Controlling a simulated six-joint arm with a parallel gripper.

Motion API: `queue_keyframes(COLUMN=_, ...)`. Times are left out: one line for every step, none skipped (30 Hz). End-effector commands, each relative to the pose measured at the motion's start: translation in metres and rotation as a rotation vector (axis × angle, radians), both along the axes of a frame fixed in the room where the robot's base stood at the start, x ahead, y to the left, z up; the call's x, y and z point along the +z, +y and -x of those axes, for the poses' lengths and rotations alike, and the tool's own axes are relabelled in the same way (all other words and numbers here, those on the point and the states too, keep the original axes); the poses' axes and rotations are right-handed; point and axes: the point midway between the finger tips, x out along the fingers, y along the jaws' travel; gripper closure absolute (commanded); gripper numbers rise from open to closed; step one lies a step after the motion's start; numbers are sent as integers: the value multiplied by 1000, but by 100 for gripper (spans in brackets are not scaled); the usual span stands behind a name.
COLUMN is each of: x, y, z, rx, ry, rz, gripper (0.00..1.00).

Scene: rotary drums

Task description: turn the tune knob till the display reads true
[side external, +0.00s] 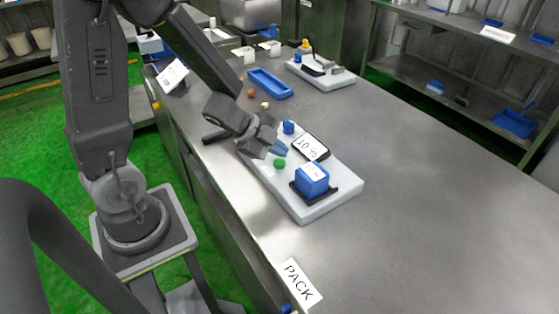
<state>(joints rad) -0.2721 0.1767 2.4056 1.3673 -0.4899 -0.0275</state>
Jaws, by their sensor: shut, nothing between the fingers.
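A pale grey device (302,211) lies on the steel bench, with a dark-framed display (311,147) showing white with digits that look like "10" and more I cannot read surely. A blue knob-like part (288,127) stands at its far left, and a small green round part (279,163) sits on its left side. I cannot tell which is the tune knob. A blue block (312,181) with a white label rests on a black plate at the near end. My gripper (280,148) is shut and empty, its fingertips between the blue knob and the green part, above the device.
A second pale device (320,74) stands farther back on the bench. A blue tray (269,83) and small brown pieces (250,93) lie behind my gripper. A PACK sign (298,283) is at the near edge. The bench to the right is clear.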

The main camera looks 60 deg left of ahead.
Motion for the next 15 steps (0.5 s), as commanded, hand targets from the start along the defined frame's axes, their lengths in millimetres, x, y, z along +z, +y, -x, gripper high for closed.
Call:
queue_keyframes(x=4, y=0, z=-1, rx=-1, ry=-4, rz=0, gripper=100)
queue_keyframes(x=6, y=0, z=-1, rx=-3, ry=-5, rz=-1, gripper=100)
queue_keyframes(x=10, y=-1, z=-1, rx=-4, ry=-6, rz=-1, gripper=100)
queue_keyframes(x=13, y=-1, z=-1, rx=-5, ry=-7, rz=-1, gripper=100)
queue_keyframes(x=16, y=-1, z=-1, rx=-5, ry=-7, rz=-1, gripper=100)
queue_keyframes(x=20, y=-1, z=-1, rx=-4, ry=-7, rz=-2, gripper=100)
queue_keyframes(x=23, y=-1, z=-1, rx=-3, ry=-7, rz=-2, gripper=100)
queue_keyframes(x=26, y=0, z=-1, rx=-3, ry=-7, rz=-3, gripper=100)
queue_keyframes(x=29, y=0, z=-1, rx=-4, ry=-6, rz=-2, gripper=100)
queue_keyframes(x=32, y=-1, z=-1, rx=-3, ry=-5, rz=-2, gripper=100)
queue_keyframes(x=35, y=-1, z=-1, rx=-4, ry=-6, rz=-1, gripper=100)
queue_keyframes(x=39, y=-1, z=-1, rx=-4, ry=-5, rz=-1, gripper=100)
queue_keyframes(x=41, y=-1, z=0, rx=-4, ry=-5, rz=-1, gripper=100)
queue_keyframes(x=43, y=-1, z=0, rx=-3, ry=-4, rz=-1, gripper=100)
queue_keyframes(x=46, y=-1, z=-1, rx=-2, ry=-5, rz=0, gripper=100)
